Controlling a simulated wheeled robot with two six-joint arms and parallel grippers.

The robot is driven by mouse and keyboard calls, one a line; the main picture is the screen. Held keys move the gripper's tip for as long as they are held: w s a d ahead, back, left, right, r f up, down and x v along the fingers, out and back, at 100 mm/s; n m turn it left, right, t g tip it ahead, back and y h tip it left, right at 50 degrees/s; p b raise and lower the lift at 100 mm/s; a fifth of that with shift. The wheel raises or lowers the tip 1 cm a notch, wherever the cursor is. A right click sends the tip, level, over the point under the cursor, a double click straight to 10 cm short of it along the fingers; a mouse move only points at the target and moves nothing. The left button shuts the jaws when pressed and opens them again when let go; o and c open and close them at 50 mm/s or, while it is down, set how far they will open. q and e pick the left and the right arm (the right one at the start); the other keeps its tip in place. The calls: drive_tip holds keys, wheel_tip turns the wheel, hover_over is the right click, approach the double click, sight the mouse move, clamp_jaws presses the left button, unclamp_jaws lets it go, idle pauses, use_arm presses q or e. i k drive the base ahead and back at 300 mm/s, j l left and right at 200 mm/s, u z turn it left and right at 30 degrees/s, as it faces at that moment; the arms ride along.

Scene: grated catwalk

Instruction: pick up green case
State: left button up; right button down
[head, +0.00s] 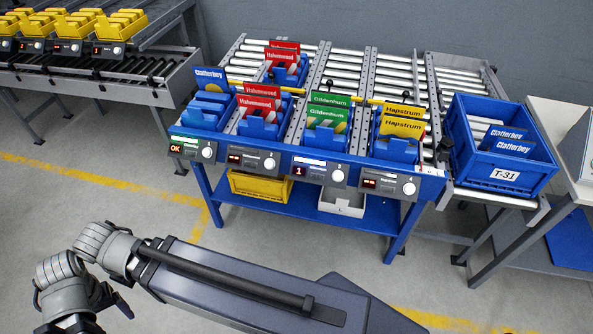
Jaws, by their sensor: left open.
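Two green cases marked Gildenhum stand upright one behind the other in a blue holder (325,142), third from left on the blue-framed roller rack. The front green case (327,118) partly hides the rear green case (330,99). The display below them reads 1. My left gripper (88,323) is at the bottom left corner, open and partly cut off by the picture edge. It is well apart from the cases, in front of and left of the rack. My right gripper is not in view.
Red cases (258,104), yellow cases (403,126) and a blue-and-white case (210,79) stand in neighbouring holders. A blue crate T-31 (488,174) with blue cases sits at right. A yellow bin (262,188) is on the lower shelf. The floor before the rack is clear.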

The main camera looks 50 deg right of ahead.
sight(322, 114)
drive_tip(key=k+z, duration=0.1)
drive_tip(key=k, duration=0.6)
drive_tip(key=z, duration=1.65)
